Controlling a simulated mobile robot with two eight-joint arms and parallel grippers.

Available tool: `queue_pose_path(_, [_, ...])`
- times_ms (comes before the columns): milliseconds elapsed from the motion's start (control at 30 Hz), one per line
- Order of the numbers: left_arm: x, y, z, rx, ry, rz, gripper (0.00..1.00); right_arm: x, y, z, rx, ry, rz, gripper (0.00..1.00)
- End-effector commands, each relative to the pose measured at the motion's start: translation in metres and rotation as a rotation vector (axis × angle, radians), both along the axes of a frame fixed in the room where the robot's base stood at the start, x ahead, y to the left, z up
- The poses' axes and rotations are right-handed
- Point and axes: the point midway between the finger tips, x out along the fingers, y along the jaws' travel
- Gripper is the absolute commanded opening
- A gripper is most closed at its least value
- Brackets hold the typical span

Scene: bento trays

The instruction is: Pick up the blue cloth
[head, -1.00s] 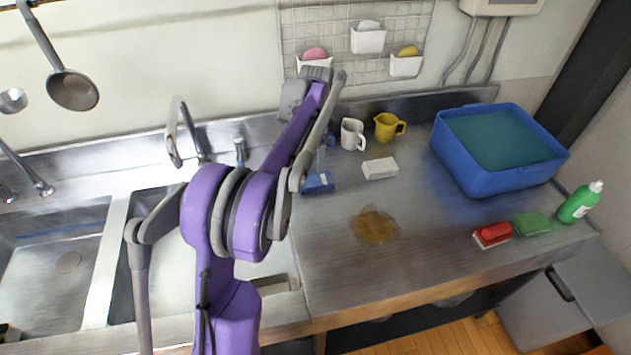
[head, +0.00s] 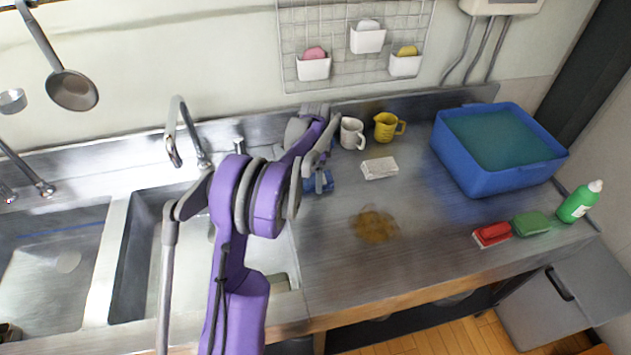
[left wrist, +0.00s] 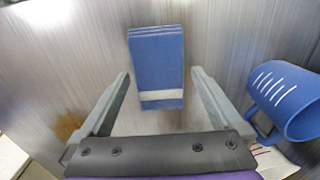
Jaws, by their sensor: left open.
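The blue cloth (left wrist: 158,75) is folded, with a white stripe near one end. It lies flat on the steel counter, and in the left wrist view it sits centred beyond and between my open fingers. My left gripper (left wrist: 160,95) is open with nothing between its fingertips. In the head view my left gripper (head: 320,177) is over the blue cloth (head: 319,186), which is partly hidden by the arm. A gap between fingers and cloth height cannot be judged exactly. My right gripper is not in view.
A blue mug (left wrist: 296,103) stands close to the right finger in the wrist view. A brown stain (head: 376,225) marks the counter. A blue tub (head: 481,181) stands right; the sink is left.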

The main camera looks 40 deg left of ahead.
Motion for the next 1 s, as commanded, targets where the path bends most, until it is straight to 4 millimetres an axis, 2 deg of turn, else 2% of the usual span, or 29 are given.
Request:
queue_pose_path(233, [0.0,0.0,-0.003,0.0,0.0,0.0,1.0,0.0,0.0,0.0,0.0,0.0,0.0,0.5])
queue_pose_path(267, [0.0,0.0,-0.003,0.0,0.0,0.0,0.96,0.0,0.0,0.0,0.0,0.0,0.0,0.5])
queue_pose_path(600, [0.0,0.0,-0.002,0.0,0.0,0.001,0.35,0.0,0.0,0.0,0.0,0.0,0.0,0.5])
queue_pose_path(667, [0.0,0.0,-0.002,0.0,0.0,0.001,0.26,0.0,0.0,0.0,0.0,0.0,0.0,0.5])
queue_pose_path(867, [0.0,0.0,-0.002,0.0,0.0,0.001,0.26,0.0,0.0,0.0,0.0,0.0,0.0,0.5])
queue_pose_path(1000, [0.0,0.0,0.01,0.0,0.0,0.001,0.26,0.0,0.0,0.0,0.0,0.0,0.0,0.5])
